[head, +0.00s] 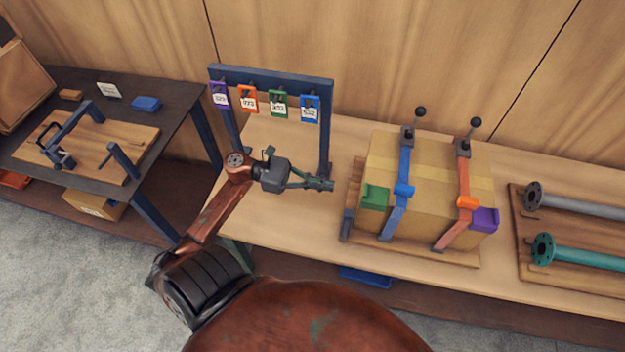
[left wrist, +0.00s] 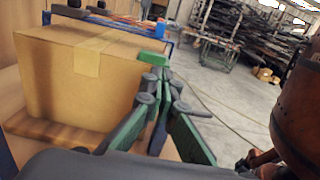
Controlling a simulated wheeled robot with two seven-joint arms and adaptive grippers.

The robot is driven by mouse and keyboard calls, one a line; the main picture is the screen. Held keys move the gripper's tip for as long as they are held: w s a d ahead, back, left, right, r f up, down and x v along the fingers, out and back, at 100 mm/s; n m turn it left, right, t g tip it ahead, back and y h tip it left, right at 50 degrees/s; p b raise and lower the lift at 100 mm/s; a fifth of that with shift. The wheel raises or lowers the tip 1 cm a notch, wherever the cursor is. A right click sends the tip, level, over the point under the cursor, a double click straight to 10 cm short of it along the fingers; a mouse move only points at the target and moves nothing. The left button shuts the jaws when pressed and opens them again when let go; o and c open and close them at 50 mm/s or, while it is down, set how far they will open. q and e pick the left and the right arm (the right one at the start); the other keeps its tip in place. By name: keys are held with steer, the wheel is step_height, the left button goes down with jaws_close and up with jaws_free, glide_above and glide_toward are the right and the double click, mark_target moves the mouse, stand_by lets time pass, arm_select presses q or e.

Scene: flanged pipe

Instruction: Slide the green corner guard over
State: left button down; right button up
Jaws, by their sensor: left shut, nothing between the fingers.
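The green corner guard (head: 375,197) sits on the left front top edge of a cardboard box (head: 430,192), left of the blue strap (head: 404,170). A green block, which looks like the guard (left wrist: 153,58), shows just beyond my fingertips in the left wrist view. My left gripper (head: 329,184) is shut and empty, left of the box and pointing right toward the guard. In the head view a small gap separates them. Its closed green fingers also show in the left wrist view (left wrist: 153,84). My right gripper is in neither view.
An orange strap (head: 464,180) crosses the box, with a purple corner guard (head: 485,219) at its front. A blue rack (head: 270,77) with hanging tags stands behind my left arm. A board with flanged pipes (head: 585,253) lies at right. Bare tabletop (head: 290,222) lies in front of the rack.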

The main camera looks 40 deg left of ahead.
mark_target(368, 193)
arm_select(q)
steer(key=p+x, duration=0.1)
steer(key=x, duration=0.6)
steer(key=shift+w+d, duration=0.2)
steer(key=shift+d, duration=0.05)
steer(key=b+x, duration=0.2)
steer(key=x, duration=0.4)
steer(key=shift+f, duration=0.1)
steer(key=shift+w+d, duration=0.3)
steer(key=shift+d, duration=0.15)
